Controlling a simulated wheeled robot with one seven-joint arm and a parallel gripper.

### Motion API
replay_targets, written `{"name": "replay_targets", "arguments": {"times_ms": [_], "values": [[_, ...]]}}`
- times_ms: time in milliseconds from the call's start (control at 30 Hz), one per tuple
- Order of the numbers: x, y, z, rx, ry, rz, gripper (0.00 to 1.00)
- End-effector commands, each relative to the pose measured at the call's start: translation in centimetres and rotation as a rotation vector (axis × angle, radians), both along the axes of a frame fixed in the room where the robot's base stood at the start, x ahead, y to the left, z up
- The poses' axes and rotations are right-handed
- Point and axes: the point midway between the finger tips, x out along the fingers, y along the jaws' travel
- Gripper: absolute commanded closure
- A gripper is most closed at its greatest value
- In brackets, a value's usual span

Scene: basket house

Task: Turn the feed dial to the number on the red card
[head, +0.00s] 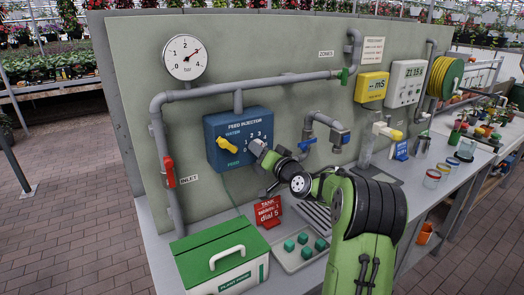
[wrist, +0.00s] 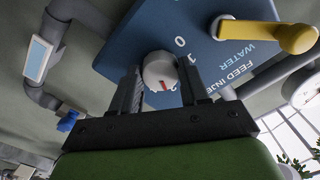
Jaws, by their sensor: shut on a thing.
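The feed dial (wrist: 159,69) is a pale round knob with a red mark on the blue feed injection box (head: 226,133). My gripper (wrist: 160,78) has one finger on each side of the dial and is shut on it. The red card (head: 268,212) stands on the bench below and reads "dial 5".
A yellow water lever (head: 228,145) sits left of the dial on the box. A blue-handled valve (head: 306,144) is close on the right, and a red-handled valve (head: 169,171) at left. A green-lidded box (head: 222,255) and a grey tray with green pieces (head: 300,250) stand below.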

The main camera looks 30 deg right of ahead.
Motion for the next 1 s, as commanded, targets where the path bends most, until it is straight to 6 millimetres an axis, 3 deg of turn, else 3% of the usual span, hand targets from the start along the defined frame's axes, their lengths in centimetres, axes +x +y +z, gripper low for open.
{"name": "replay_targets", "arguments": {"times_ms": [1000], "values": [[-0.03,0.01,0.40,0.961,-0.053,-0.003,0.86]]}}
